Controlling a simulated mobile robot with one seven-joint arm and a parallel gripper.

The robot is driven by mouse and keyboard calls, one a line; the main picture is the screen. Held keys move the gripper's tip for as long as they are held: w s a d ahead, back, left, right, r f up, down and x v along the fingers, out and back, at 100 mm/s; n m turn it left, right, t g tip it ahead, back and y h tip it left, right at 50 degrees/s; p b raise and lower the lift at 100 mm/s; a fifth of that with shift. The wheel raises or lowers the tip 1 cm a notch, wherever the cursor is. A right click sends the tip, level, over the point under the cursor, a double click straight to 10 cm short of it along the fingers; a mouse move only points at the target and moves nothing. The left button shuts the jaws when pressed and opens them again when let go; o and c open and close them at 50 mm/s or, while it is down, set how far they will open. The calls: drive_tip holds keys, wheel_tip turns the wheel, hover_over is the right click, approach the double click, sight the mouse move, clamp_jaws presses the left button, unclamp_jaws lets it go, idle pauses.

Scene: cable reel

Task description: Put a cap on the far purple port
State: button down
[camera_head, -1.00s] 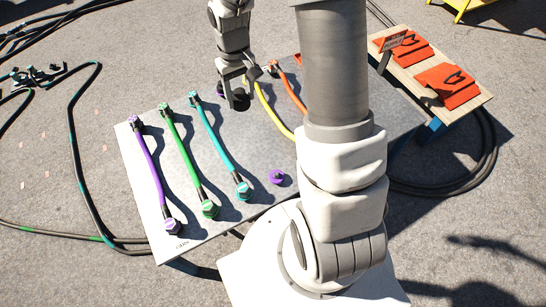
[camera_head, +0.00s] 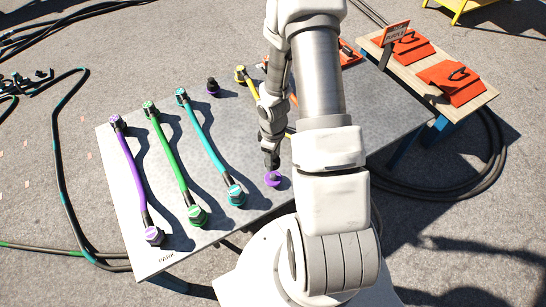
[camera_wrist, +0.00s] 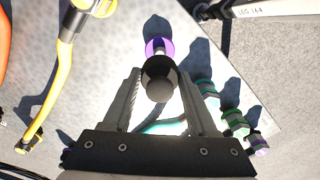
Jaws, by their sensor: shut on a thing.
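A dark rounded cap (camera_wrist: 159,82) sits between the two fingers of my gripper (camera_wrist: 160,108), which is shut on it. In the head view my gripper (camera_head: 270,160) is directly over this near purple port (camera_head: 273,180); I cannot tell whether cap and port touch. The far purple port (camera_head: 212,91) stands near the table's back edge, with a dark upright piece on top. My fingers partly hide the held cap in the head view.
On the grey table (camera_head: 238,130) lie a purple cable (camera_head: 133,175), a green cable (camera_head: 170,160) and a teal cable (camera_head: 207,140) to the left, and a yellow cable (camera_head: 254,88) to the right. A sign (camera_head: 396,33) and orange pouches (camera_head: 448,80) are on a side bench.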

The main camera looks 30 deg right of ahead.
sight(274, 175)
wheel_tip(274, 175, down, 8)
drive_tip(key=b, duration=0.6)
drive_tip(key=shift+r, duration=0.2)
drive_tip(key=shift+f, duration=0.15)
drive_tip(key=shift+s, duration=0.1)
drive_tip(key=shift+f, duration=0.3)
drive_tip(key=shift+c, duration=0.6)
unclamp_jaws()
drive_tip(key=shift+r, duration=0.1)
wheel_tip(274, 175, up, 17)
drive_tip(key=p, duration=0.6)
drive_tip(key=shift+r, duration=0.15)
